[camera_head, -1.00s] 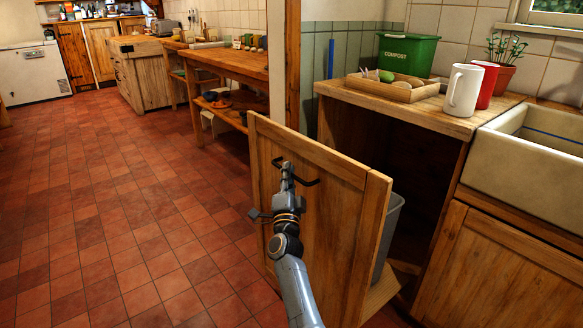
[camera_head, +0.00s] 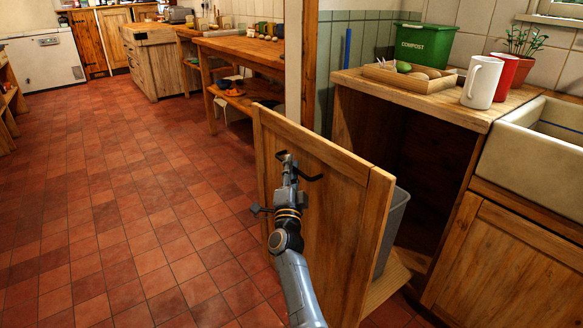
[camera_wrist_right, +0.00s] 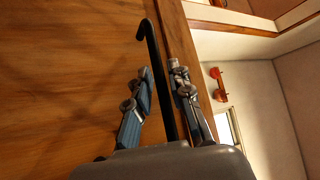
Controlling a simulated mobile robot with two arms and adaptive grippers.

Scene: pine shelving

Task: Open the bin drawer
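The bin drawer stands pulled out from under the counter, its wooden front (camera_head: 335,220) well clear of the cabinet opening. A grey bin (camera_head: 394,222) shows behind the front, mostly hidden by it. The front has a dark bar handle (camera_head: 309,178). My right gripper (camera_head: 287,165) is at this handle. In the right wrist view the handle bar (camera_wrist_right: 154,50) runs between the two fingers of my right gripper (camera_wrist_right: 162,75), which are drawn in close on either side of it. My left gripper is not in view.
The counter (camera_head: 455,107) holds a tray (camera_head: 410,82), a green compost box (camera_head: 425,44), a white mug (camera_head: 482,82) and a red mug (camera_head: 508,74). A sink (camera_head: 530,160) is at right. The tiled floor (camera_head: 130,220) at left is clear.

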